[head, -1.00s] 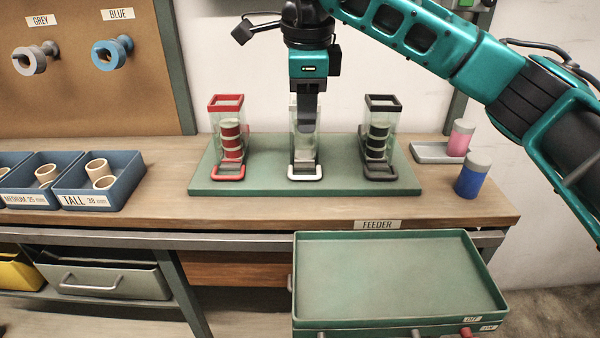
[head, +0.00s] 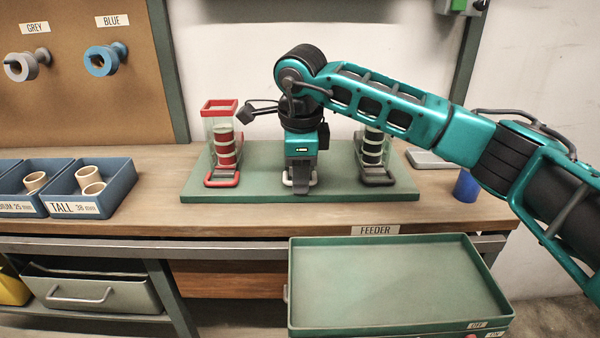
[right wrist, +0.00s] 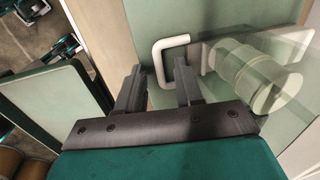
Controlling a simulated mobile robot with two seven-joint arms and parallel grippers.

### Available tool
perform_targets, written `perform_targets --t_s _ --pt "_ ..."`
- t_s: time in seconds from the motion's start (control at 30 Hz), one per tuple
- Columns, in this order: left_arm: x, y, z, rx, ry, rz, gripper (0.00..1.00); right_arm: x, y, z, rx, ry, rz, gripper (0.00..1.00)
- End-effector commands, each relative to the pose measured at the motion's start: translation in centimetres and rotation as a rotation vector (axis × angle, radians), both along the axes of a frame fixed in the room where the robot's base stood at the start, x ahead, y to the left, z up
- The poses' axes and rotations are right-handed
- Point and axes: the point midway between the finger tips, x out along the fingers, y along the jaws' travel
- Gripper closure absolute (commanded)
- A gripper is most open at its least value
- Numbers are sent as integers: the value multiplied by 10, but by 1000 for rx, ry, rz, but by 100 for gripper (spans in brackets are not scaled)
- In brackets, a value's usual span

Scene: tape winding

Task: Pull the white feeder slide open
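The white feeder slide shows its white loop handle (right wrist: 158,62) in the right wrist view. A sliver of the handle (head: 288,183) shows in the head view, mostly hidden behind my gripper. The slide looks pushed in. My right gripper (head: 301,188) points down at the front of the white feeder. In the right wrist view, the right gripper (right wrist: 158,80) is open, with the handle's outer bar between its fingertips and a gap visible; contact cannot be told. The clear white feeder tube (right wrist: 285,60) holds pale rolls. My left gripper is not in view.
The red feeder (head: 222,145) stands left and the black feeder (head: 372,150) right, close to my gripper, on a green base (head: 330,190). A green tray (head: 390,280) sits in front below. A blue bin (head: 118,175) with rolls stands left.

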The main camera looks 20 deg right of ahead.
Motion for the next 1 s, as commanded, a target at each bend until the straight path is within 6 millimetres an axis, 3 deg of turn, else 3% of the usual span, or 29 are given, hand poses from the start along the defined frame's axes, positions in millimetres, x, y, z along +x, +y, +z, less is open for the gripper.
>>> perform_targets --t_s 0.17,0.53,1.0 --pt "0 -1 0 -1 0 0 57 0 0 0 0 0 0 66" --pt "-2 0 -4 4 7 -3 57 0 0 0 0 0 0 100" --pt "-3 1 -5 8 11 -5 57 0 0 1 1 0 0 100"
